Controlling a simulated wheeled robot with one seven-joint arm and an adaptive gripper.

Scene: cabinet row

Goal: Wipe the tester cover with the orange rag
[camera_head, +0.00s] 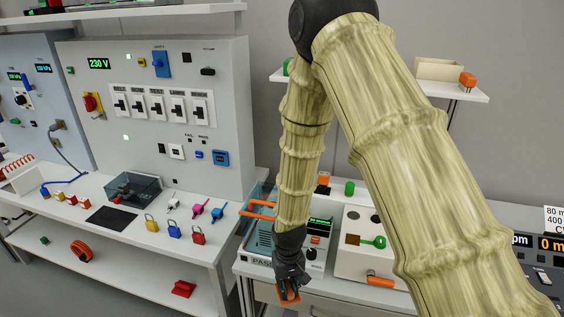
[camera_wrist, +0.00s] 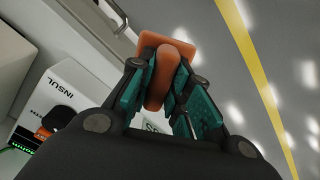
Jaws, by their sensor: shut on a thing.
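My gripper (camera_head: 289,288) is shut on the orange rag (camera_head: 289,297), low in front of the bench that carries the tester. In the wrist view the rag (camera_wrist: 160,80) is pinched between the teal-padded fingers (camera_wrist: 160,90), with floor behind it. The tester (camera_head: 262,245) is a light case with a dark green panel, a small lit display and "PASS" lettering. A clear, teal-tinted cover (camera_head: 261,193) with orange bars stands at its back left; my arm hides part of it. The gripper appears apart from the cover. A white case lettered "INSUL" (camera_wrist: 62,97) shows in the wrist view.
A cream box (camera_head: 365,262) with a green knob and orange handle stands right of the tester. The left bench (camera_head: 105,225) holds several padlocks and a clear-covered box. A breaker panel (camera_head: 160,110) rises behind it. Open floor with a yellow line (camera_wrist: 255,75) lies in front.

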